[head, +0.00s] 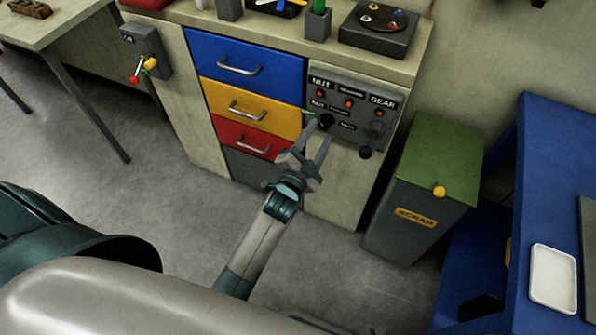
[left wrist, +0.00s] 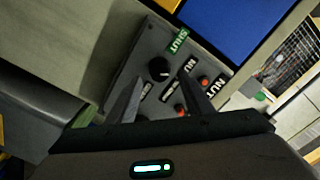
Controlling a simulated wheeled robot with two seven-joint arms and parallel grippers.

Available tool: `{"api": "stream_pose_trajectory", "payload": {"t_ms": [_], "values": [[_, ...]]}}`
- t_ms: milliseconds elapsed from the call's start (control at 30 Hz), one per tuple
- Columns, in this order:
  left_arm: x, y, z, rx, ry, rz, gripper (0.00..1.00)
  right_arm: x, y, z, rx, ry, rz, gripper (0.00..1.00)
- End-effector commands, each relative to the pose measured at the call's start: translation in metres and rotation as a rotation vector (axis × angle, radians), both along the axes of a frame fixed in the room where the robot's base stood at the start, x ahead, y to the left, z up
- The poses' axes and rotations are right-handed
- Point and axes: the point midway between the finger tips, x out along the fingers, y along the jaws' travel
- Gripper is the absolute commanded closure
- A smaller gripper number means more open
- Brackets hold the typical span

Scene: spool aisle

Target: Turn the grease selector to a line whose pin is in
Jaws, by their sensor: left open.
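A dark grey panel (head: 352,88) on the bench front carries labels reading NUT, GEAR and a middle one that seems to read BEARING. Three red spots (head: 348,103) sit by these labels; whether they are pins or lamps I cannot tell. A round black knob (head: 326,121), apparently the selector, is below left. In the left wrist view the knob (left wrist: 158,69) lies beside a green SHUT label (left wrist: 175,42); its pointer direction is unclear. My left gripper (head: 319,132) is open, its fingers (left wrist: 161,76) either side of the knob in that view, contact not visible.
Blue, yellow (head: 250,104) and red drawers are left of the panel. A green-lidded scrap bin (head: 434,165) stands to the right. A blue table (head: 560,170) is at far right. Open floor lies in front.

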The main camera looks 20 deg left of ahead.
Motion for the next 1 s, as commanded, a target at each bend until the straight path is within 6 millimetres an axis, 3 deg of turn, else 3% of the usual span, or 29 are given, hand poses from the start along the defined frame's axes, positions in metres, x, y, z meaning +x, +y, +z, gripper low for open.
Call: {"api": "stream_pose_trajectory", "payload": {"t_ms": [600,800,1000], "values": [[-0.115,0.004,-0.002,0.000,0.003,0.000,0.54,-0.015,-0.012,-0.010,-0.023,0.084,-0.010,0.69],[-0.134,0.004,-0.001,0.000,0.001,-0.001,0.54,-0.020,-0.017,-0.012,-0.031,0.107,-0.010,0.69],[-0.140,0.004,-0.001,0.000,0.001,-0.001,0.54,-0.018,-0.020,-0.012,-0.036,0.108,-0.009,0.69]]}}
